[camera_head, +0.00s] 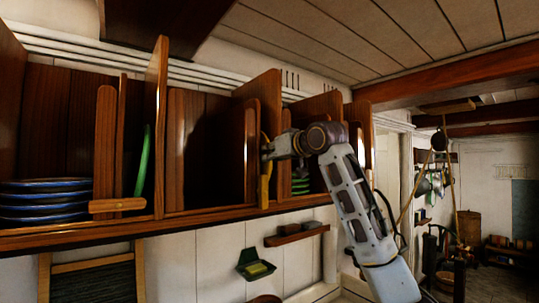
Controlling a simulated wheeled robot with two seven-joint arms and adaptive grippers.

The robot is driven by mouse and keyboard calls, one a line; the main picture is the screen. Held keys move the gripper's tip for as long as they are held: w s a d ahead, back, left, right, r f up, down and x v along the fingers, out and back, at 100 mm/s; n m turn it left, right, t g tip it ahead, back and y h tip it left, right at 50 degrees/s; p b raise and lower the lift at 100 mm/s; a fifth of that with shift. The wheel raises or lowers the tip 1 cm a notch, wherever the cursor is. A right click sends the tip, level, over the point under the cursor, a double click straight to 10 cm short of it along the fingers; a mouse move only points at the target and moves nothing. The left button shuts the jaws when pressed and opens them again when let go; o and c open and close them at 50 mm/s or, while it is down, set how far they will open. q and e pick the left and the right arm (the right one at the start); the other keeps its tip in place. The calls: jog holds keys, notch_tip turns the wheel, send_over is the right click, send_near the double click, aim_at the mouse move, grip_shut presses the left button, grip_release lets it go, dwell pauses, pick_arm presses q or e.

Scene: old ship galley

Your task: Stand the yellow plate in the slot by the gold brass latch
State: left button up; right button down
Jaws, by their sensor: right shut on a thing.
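The yellow plate (264,190) shows nearly edge-on and upright at the front of the wooden rack, right of a wide dark compartment. My right gripper (268,152) is shut on its upper part. The plate's lower part shows below the gripper, close to the rack's front lip; I cannot tell whether it touches. An orange-brown bar latch (117,205) crosses the front of a narrow slot at the left; I cannot tell whether it is brass. No other latch is clear to me; my arm and the dividers hide parts of the right slots. My left gripper is out of view.
A green plate (143,160) stands upright in a slot at the left. Blue-rimmed plates (45,200) lie stacked at far left. Green dishes (300,184) sit behind my right arm. Tall wooden dividers (160,125) jut up between slots. A small shelf (297,235) hangs below.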

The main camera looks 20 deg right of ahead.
jog(key=shift+f, duration=0.35)
dwell(0.3)
dwell(0.4)
jog(key=c, duration=1.5)
grip_release()
jog(key=shift+o, duration=0.2)
jog(key=shift+w+f, duration=0.1)
jog(key=shift+f, duration=0.05)
jog(key=shift+o, duration=0.8)
jog(key=shift+b+v, duration=1.1)
jog(key=shift+v, duration=1.7)
